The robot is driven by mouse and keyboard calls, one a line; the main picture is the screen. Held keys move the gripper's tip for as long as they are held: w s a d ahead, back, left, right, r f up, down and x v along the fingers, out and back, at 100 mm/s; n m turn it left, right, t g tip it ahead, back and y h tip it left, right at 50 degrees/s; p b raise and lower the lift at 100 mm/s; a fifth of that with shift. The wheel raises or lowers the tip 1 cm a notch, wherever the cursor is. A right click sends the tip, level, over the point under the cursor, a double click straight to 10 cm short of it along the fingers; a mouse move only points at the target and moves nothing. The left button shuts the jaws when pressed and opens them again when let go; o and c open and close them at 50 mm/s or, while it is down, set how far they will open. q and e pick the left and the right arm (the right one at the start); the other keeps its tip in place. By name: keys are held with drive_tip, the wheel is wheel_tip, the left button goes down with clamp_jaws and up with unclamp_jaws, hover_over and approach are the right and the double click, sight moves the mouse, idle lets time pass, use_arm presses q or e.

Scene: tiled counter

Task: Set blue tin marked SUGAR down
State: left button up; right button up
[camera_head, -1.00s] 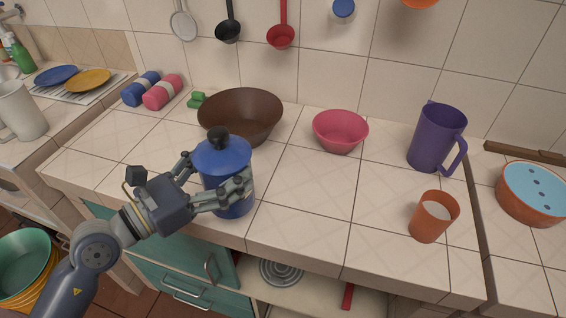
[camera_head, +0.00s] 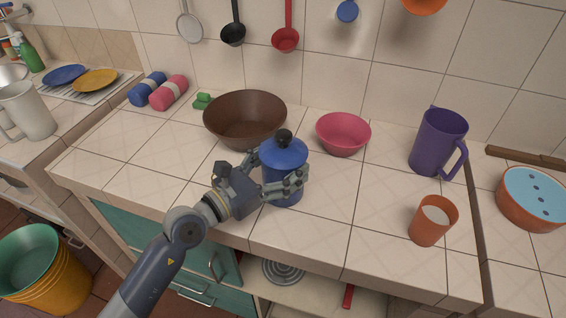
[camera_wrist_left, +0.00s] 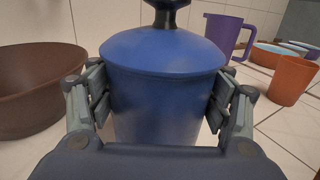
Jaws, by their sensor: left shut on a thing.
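The blue tin (camera_head: 283,156) has a blue lid with a black knob. It is upright over the tiled counter, in front of the brown and pink bowls. No SUGAR marking shows from these sides. My left gripper (camera_head: 286,183) is shut around the tin's body, with a finger on each side. In the left wrist view the tin (camera_wrist_left: 160,95) fills the middle between the fingers. I cannot tell whether its base touches the counter. My right gripper is not in view.
A brown bowl (camera_head: 245,118) stands behind left of the tin, and a pink bowl (camera_head: 343,134) behind right. A purple jug (camera_head: 438,143) and an orange cup (camera_head: 432,221) stand further right. The counter (camera_head: 350,205) between tin and cup is clear.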

use_arm(q)
drive_tip(key=shift+r, duration=0.15)
drive_tip(key=o, duration=1.2)
drive_tip(key=shift+f, duration=0.25)
drive_tip(key=shift+c, duration=0.2)
drive_tip(key=shift+o, duration=1.1)
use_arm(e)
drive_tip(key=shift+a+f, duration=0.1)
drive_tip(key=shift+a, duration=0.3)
use_arm(q)
drive_tip(key=shift+r, duration=0.25)
drive_tip(key=b+v, duration=0.3)
drive_tip(key=v, duration=0.8)
drive_tip(key=shift+s+a+f, duration=0.15)
drive_tip(key=shift+s+f, duration=0.05)
drive_tip(key=shift+s+a+r, duration=0.15)
drive_tip(key=shift+s+a, duration=0.05)
drive_tip(key=shift+s, duration=0.05)
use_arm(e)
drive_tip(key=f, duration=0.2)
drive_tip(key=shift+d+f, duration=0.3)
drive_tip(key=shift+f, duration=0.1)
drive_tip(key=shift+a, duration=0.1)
